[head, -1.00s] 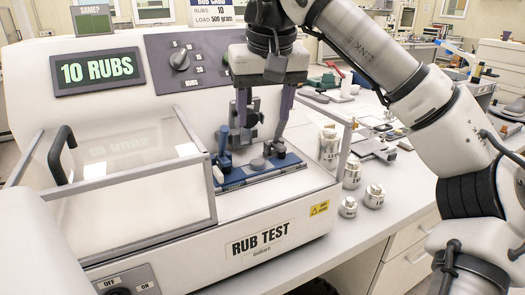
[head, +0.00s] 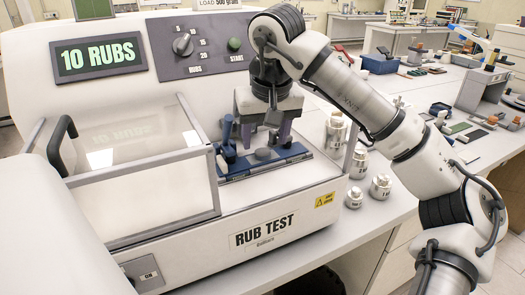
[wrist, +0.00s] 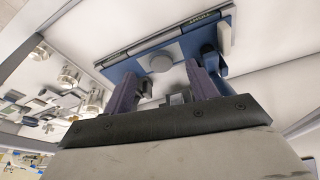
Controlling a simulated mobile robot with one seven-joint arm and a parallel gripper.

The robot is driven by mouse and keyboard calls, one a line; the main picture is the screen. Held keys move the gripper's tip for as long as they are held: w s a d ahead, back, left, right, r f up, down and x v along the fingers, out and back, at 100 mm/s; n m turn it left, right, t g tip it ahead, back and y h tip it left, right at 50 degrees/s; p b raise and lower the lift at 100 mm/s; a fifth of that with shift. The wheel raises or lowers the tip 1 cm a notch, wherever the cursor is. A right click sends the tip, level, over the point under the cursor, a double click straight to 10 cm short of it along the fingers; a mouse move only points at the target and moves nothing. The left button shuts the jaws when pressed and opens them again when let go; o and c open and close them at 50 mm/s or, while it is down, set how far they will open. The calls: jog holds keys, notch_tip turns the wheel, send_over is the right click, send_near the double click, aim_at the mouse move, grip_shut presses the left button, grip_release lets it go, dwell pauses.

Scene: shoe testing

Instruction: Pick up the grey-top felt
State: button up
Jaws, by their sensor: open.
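The grey-top felt appears to be the small round grey piece (head: 263,154) on the blue platform (head: 292,155) of the rub tester. In the wrist view the round grey top (wrist: 161,62) shows beyond and between my fingers. My gripper (head: 262,140) is open and points down just above the platform, very close to the grey piece. Its two purple fingers also show in the wrist view (wrist: 161,80), spread apart with nothing held between them. The underside of the grey piece is hidden, and I cannot tell whether a finger touches it.
A blue upright clamp or handle (head: 226,140) stands on the platform left of my gripper. The tester's clear cover (head: 140,160) is at left. Metal weights (head: 381,187) stand on the bench to the right. Drawers are below.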

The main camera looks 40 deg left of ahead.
aim_at(263, 152)
jog(key=shift+a+p+x, duration=0.2)
jog(key=shift+p+x, duration=0.15)
jog(key=shift+x, duration=1.45)
jog(key=shift+r, duration=0.1)
jog(key=c, duration=1.1)
